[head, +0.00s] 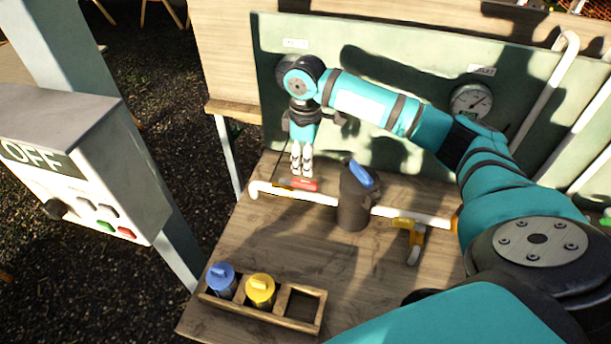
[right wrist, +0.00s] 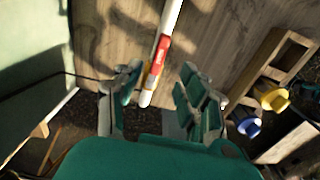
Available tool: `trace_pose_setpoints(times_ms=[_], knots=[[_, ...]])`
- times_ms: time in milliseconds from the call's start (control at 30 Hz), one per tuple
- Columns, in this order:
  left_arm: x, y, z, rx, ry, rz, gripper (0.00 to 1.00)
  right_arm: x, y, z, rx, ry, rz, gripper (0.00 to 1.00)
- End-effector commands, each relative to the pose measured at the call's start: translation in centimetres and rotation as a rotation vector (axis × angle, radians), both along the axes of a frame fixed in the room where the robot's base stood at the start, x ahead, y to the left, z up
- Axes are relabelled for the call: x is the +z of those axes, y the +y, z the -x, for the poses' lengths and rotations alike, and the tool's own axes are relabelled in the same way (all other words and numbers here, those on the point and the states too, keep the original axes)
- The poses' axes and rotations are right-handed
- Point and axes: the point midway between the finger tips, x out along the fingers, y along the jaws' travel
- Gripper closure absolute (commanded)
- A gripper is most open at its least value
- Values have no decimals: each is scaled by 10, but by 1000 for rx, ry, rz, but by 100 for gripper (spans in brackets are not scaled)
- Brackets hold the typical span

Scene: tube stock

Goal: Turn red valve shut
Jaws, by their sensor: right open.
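The red valve handle (head: 305,184) sits on the white pipe (head: 330,198) near its left end, at the back of the wooden table. The handle looks roughly in line with the pipe; in the right wrist view the red handle (right wrist: 160,50) also lies along the pipe. My right gripper (head: 301,165) points down just above the handle in the head view. In the right wrist view the right gripper (right wrist: 161,74) is open, its fingers apart with the pipe end and handle between or just beyond them. Contact cannot be told. My left gripper is not in view.
A dark container (head: 353,205) with a blue top stands in front of the pipe. A yellow valve (head: 416,238) is further right. A wooden rack (head: 305,303) holds a blue-lidded and a yellow-lidded jar. An OFF box (head: 105,165) stands left.

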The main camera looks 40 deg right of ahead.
Motion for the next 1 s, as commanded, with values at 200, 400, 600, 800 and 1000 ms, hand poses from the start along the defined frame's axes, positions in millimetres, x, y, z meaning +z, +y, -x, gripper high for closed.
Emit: trace_pose_setpoints(times_ms=[200, 400, 600, 800, 1000], knots=[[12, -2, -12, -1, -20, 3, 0, -44, 0, 1, -1, 4, 0, 60], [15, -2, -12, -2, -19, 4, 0, -69, 0, 0, 0, 2, -1, 60], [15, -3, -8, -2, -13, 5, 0, -77, 0, 0, 1, -1, 0, 60], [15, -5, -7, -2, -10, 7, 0, -77, 0, 0, 1, -1, 0, 60], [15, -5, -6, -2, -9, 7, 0, -77, 0, 0, 0, -1, -1, 86]])
